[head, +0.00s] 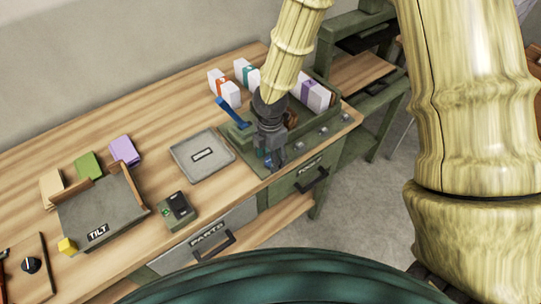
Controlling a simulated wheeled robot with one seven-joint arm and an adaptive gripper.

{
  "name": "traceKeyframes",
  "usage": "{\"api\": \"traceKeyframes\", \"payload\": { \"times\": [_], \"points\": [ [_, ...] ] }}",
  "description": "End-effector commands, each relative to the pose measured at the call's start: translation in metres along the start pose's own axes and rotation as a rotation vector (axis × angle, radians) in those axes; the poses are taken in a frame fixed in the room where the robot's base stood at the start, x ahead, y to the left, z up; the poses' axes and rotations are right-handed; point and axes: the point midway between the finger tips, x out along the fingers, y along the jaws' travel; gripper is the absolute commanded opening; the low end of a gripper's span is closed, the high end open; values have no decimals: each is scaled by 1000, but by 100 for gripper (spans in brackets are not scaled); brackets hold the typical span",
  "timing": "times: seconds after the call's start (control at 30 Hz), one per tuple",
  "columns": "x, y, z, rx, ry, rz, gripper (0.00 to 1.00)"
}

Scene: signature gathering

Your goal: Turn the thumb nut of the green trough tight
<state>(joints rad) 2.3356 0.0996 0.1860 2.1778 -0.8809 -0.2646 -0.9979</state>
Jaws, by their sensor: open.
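The green trough (241,135) stands at the right end of the wooden bench. A blue lever (232,112) sticks up from its left side. Several small grey round parts (299,145) sit along its front edge; I cannot tell which one is the thumb nut. My gripper (275,162) points down over the trough's front left corner. It is open, and its fingers hide that part of the front edge. A small blue spot (267,162) shows at the fingers; I cannot tell what it is. Contact cannot be made out.
Left of the trough are a grey tray (202,156), a small green box with a black top (178,208) and the TILT tray (100,212). A green shelf unit (352,75) stands at right.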

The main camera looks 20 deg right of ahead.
Motion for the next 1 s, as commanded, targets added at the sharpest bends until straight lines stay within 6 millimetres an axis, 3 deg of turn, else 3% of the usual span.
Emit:
{"api": "traceKeyframes", "payload": {
  "times": [0.07, 0.3, 0.67, 1.0],
  "points": [
    [0, 0, 0, 0, 0, 0, 53],
    [0, 0, 0, 0, 0, 0, 9],
    [0, 0, 0, 39, 0, -1, 8],
    [0, 0, 0, 261, 0, -2, 8]
  ]
}}
